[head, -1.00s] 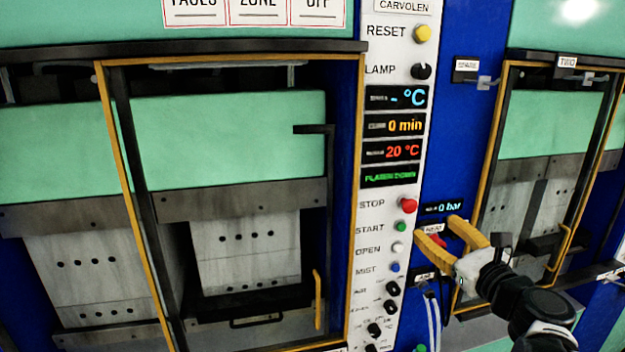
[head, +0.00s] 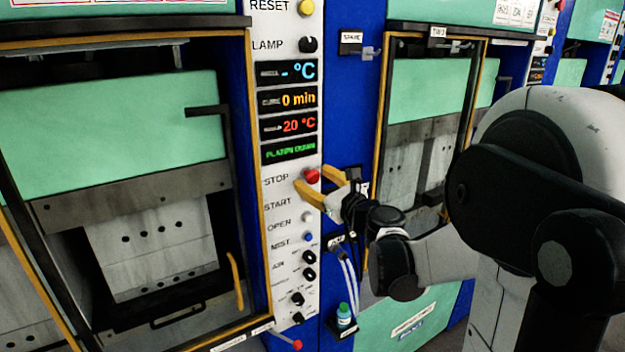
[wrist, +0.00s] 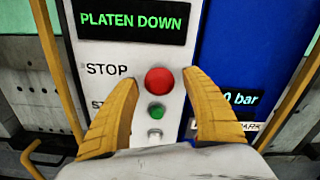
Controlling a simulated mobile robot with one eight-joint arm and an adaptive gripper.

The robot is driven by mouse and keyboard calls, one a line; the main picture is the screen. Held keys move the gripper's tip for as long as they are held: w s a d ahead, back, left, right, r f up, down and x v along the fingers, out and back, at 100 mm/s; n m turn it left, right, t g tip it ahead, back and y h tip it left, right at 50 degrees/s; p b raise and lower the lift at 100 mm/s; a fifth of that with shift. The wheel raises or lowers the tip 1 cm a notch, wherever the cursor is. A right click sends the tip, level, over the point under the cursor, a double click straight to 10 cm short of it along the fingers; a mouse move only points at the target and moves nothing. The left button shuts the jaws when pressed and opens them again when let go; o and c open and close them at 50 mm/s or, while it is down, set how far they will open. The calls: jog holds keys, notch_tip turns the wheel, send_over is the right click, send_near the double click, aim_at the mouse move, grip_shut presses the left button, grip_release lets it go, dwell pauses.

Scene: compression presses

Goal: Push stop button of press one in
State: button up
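The red stop button (head: 311,175) sits beside the word STOP on the white control panel (head: 290,203) of the press at left. In the wrist view the stop button (wrist: 159,80) lies just beyond and between the fingertips, standing out from the panel. My gripper (head: 315,182) has yellow fingers and is close in front of the panel at the stop button's height. In the wrist view my gripper (wrist: 160,78) is open and empty, its fingers on either side of the button. I cannot tell whether it touches the panel or button.
A green start button (wrist: 157,112) is just below the stop button. Displays above include a green PLATEN DOWN readout (wrist: 133,20). A second press (head: 425,130) stands to the right.

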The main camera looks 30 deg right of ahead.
grip_shut()
jog(key=shift+w+f+b, duration=0.1)
jog(key=shift+w+b, duration=0.4)
jog(key=shift+w, duration=0.35)
jog(key=shift+s, duration=0.1)
jog(key=shift+o, duration=0.4)
grip_release()
jog(key=shift+w, duration=0.2)
jog(key=shift+s, duration=0.1)
jog(key=s, duration=1.2)
jog(key=shift+d, duration=0.2)
